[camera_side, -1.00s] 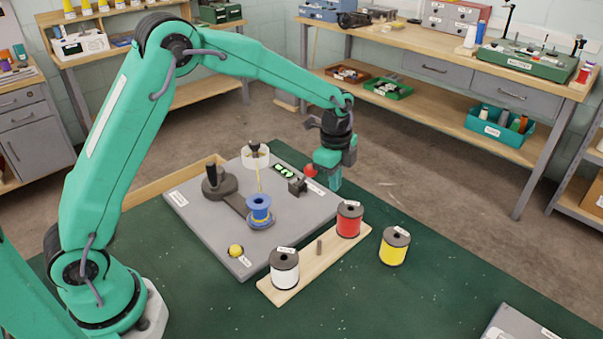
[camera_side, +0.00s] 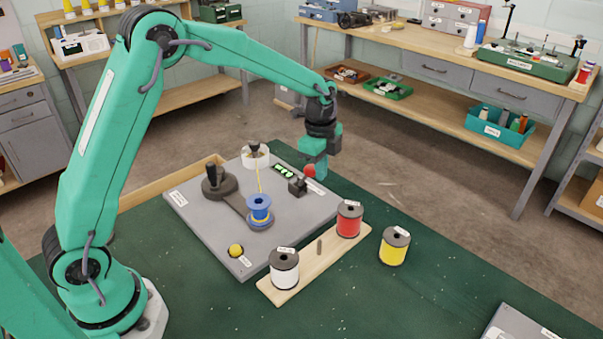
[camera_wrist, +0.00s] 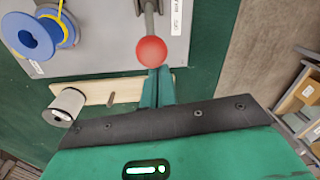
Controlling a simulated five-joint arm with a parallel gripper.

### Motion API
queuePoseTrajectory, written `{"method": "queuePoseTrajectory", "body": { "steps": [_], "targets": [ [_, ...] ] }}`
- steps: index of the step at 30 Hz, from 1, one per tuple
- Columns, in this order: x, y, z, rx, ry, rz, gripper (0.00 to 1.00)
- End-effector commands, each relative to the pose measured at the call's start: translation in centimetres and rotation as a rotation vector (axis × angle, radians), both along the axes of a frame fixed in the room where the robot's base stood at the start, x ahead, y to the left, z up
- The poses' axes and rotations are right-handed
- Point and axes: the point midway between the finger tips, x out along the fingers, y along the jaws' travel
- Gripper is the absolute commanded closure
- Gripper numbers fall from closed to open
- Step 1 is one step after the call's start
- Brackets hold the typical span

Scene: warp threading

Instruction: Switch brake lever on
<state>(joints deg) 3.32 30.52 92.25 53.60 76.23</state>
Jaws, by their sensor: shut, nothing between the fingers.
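The brake lever has a red ball knob (camera_side: 309,170) and a dark base (camera_side: 297,186) on the grey board, beside a green-lit display. In the side view the lever leans to the right. My gripper (camera_side: 318,172) is shut and empty, right at the knob, partly behind it in that view. In the wrist view the red knob (camera_wrist: 151,51) lies just beyond my shut fingertips (camera_wrist: 158,72), on a grey stem. I cannot tell whether the fingers touch the knob.
The grey board (camera_side: 205,232) also carries a blue spool (camera_side: 259,210) with yellow thread, a dark post (camera_side: 212,180) and a yellow button (camera_side: 236,250). White (camera_side: 284,270), red (camera_side: 349,222) and yellow (camera_side: 394,247) spools stand in front. The green mat at front right is mostly clear.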

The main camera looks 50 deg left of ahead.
Motion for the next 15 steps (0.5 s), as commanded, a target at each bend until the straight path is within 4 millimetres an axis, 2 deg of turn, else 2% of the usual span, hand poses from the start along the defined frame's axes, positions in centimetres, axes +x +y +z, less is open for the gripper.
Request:
{"method": "queuePoseTrajectory", "body": {
  "steps": [15],
  "targets": [
    [0.01,0.84,0.61,0.001,-0.001,0.001,1.0]
  ]
}}
